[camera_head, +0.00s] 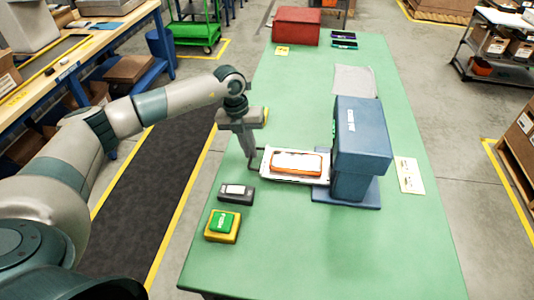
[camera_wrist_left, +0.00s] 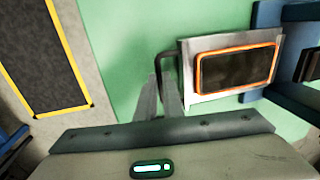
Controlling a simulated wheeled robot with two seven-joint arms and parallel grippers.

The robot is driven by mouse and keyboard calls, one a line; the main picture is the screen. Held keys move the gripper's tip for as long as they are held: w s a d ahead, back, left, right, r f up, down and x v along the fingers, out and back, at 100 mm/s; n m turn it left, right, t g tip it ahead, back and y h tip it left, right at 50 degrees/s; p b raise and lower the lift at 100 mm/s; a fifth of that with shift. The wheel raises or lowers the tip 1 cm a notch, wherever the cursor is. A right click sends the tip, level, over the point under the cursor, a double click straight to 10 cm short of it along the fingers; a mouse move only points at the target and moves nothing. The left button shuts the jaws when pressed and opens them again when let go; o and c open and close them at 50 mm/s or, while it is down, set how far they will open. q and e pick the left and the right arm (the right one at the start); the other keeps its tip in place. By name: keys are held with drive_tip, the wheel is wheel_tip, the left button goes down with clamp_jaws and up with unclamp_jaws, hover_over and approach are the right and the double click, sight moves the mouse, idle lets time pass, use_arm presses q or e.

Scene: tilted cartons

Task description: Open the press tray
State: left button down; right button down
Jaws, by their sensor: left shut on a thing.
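The press (camera_head: 362,140) is a blue block machine on the green table. Its press tray (camera_head: 266,173) is a pale flat tray that sticks out to the left of the press, with an orange-rimmed piece (camera_head: 297,162) on it. The tray (camera_wrist_left: 187,73) has a dark bar handle (camera_wrist_left: 160,68) at its left end. My left gripper (camera_head: 252,158) points down at that handle and is shut on it. In the left wrist view the fingers (camera_wrist_left: 168,100) meet around the handle's lower part. My right gripper is in neither view.
A dark box (camera_head: 237,194) and a yellow box with a green button (camera_head: 222,225) sit on the table in front of the tray. A red box (camera_head: 297,26) and a grey cloth (camera_head: 355,81) lie further back. Bare table lies left of the handle.

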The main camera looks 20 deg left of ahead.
use_arm(q)
drive_tip(key=shift+s+a+r, duration=0.1)
drive_tip(key=shift+s+a, duration=0.1)
drive_tip(key=shift+a, duration=0.65)
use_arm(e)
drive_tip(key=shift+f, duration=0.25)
use_arm(q)
drive_tip(key=c, duration=1.9)
unclamp_jaws()
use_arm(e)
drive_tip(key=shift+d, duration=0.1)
